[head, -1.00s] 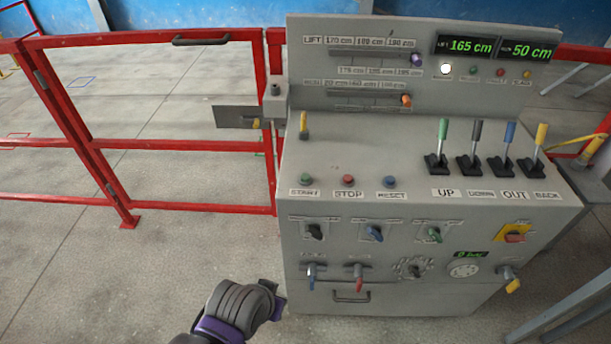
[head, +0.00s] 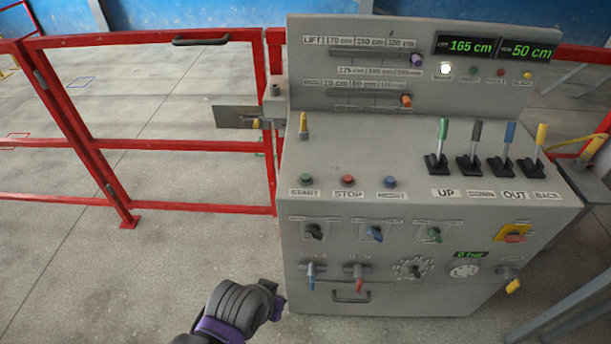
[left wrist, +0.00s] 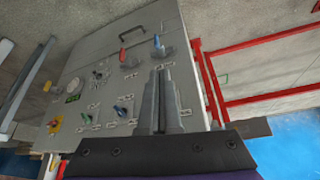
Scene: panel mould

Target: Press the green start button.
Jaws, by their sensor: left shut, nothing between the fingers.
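The green start button (head: 306,178) sits at the left of the panel's sloped desk, above a START label. A red stop button (head: 348,180) and a blue reset button (head: 390,182) are in the same row to its right. My left gripper (head: 276,298) is low in front of the cabinet's lower left corner, below and apart from the start button. In the left wrist view its two fingers (left wrist: 158,102) are together with nothing between them, in front of the cabinet's front face. The start button cannot be made out in that view. My right gripper is not in view.
The grey control cabinet (head: 430,285) carries several levers (head: 478,148) at the right of the desk and several knobs on its front. Near the left edge of the desk stands a yellow toggle (head: 303,124). A red fence (head: 180,145) with a gate adjoins the left side.

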